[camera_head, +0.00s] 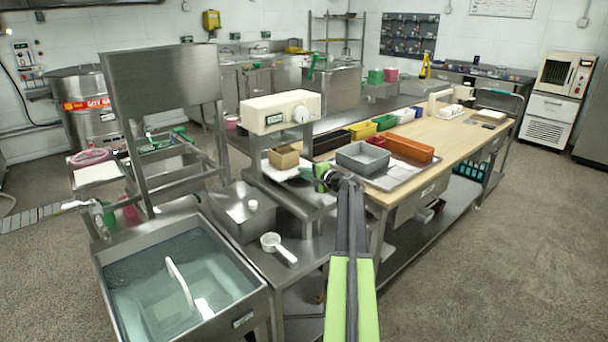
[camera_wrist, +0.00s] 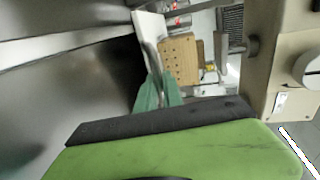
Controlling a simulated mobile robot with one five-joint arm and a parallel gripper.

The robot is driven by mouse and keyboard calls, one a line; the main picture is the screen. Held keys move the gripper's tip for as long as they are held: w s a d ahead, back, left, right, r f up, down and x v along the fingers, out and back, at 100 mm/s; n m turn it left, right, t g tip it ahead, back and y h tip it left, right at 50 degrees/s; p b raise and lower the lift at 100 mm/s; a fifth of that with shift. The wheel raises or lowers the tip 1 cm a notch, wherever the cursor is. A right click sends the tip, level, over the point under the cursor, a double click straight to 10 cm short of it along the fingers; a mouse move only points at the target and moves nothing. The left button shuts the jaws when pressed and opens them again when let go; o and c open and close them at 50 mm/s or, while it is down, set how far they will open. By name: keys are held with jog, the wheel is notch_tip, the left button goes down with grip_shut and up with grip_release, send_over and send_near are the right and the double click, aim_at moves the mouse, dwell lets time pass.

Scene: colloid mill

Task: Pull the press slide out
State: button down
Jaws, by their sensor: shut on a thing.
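The press has a cream head (camera_head: 262,115) with a round white knob, over a steel frame. Under the head, the pale press slide (camera_head: 290,172) lies flat with a tan block (camera_head: 284,157) on it. My gripper (camera_head: 328,180) is at the right end of the slide, low beside the press frame. In the wrist view the green fingertips (camera_wrist: 158,92) are close together on the end of the pale slide (camera_wrist: 149,27). The tan block shows there with small holes (camera_wrist: 180,60), beyond the fingertips. The exact grip spot is partly hidden by the fingers.
A grey bin (camera_head: 362,158) on a metal tray and an orange bin (camera_head: 405,148) stand on the wooden table just right of my gripper. A water-filled sink (camera_head: 254,300) and a white scoop (camera_head: 279,247) are at front left. The floor at right is clear.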

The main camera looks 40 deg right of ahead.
jog(key=v, duration=0.2)
jog(key=f+v, duration=0.1)
jog(key=v, duration=0.1)
jog(key=shift+s+r, duration=0.1)
jog(key=shift+s, duration=0.1)
jog(key=shift+w, duration=0.1)
jog(key=c, duration=1.5)
grip_release()
jog(key=p+v, duration=0.3)
jog(key=v, duration=1.4)
jog(key=shift+a, duration=0.1)
